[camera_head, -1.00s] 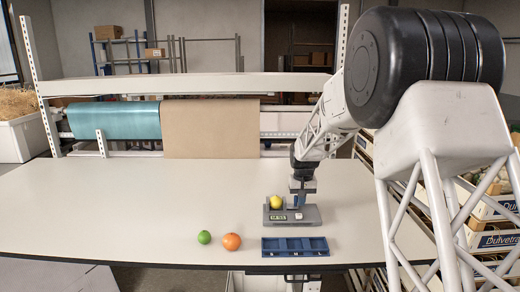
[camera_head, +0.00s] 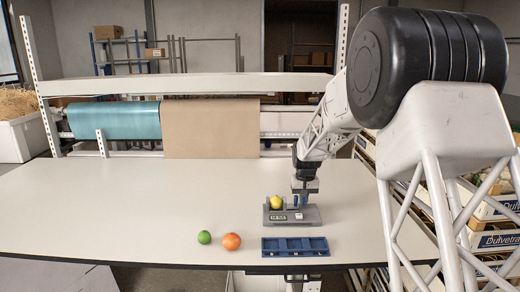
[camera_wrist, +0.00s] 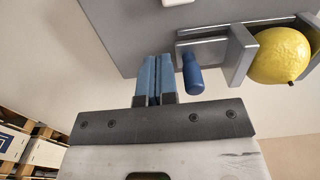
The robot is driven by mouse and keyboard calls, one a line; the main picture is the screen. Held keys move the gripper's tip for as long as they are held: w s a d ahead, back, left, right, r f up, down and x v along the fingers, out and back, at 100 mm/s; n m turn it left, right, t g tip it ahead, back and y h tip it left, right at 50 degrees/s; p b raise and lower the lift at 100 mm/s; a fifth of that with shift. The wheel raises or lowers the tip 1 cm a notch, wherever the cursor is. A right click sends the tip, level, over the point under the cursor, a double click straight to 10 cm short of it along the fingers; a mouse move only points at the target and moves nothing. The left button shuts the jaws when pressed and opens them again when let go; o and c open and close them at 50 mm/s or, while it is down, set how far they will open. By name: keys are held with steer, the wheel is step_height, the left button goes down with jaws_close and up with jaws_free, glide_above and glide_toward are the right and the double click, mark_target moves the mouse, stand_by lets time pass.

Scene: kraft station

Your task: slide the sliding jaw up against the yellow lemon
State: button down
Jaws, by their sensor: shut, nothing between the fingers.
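The yellow lemon (camera_head: 277,202) sits in a grey measuring fixture (camera_head: 309,216) with a small display. In the wrist view the lemon (camera_wrist: 279,56) lies between the sliding jaw (camera_wrist: 239,54) and an end jaw (camera_wrist: 313,32) at the right edge. The sliding jaw's plate is at the lemon's left side, touching or very nearly so; I cannot tell which. A blue peg handle (camera_wrist: 192,76) sticks out from the jaw. My gripper (camera_wrist: 153,78) has its blue fingers shut and empty, left of the peg with a small gap. My gripper (camera_head: 300,199) stands over the fixture in the head view.
A green lime (camera_head: 204,237) and an orange (camera_head: 231,241) lie on the table left of a blue compartment tray (camera_head: 295,247), which stands in front of the fixture near the table's front edge. The left of the table (camera_head: 120,210) is clear.

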step_height(320, 180, up, 7)
stand_by(1.3)
steer(key=s+d+r, duration=0.1)
steer(key=s+r, duration=0.2)
steer(key=s, duration=0.6)
steer(key=s+r+t, duration=0.1)
steer(key=s+r, duration=0.3)
steer(key=s, duration=0.5)
steer(key=s+d+r, duration=0.1)
steer(key=s+r, duration=0.2)
steer(key=s, duration=0.7)
steer(key=s+f, duration=0.2)
steer(key=s, duration=1.1)
steer(key=s+f+t, duration=0.1)
steer(key=s+f, duration=0.2)
steer(key=s, duration=1)
steer(key=shift+d+t, duration=0.15)
steer(key=shift+t, duration=0.15)
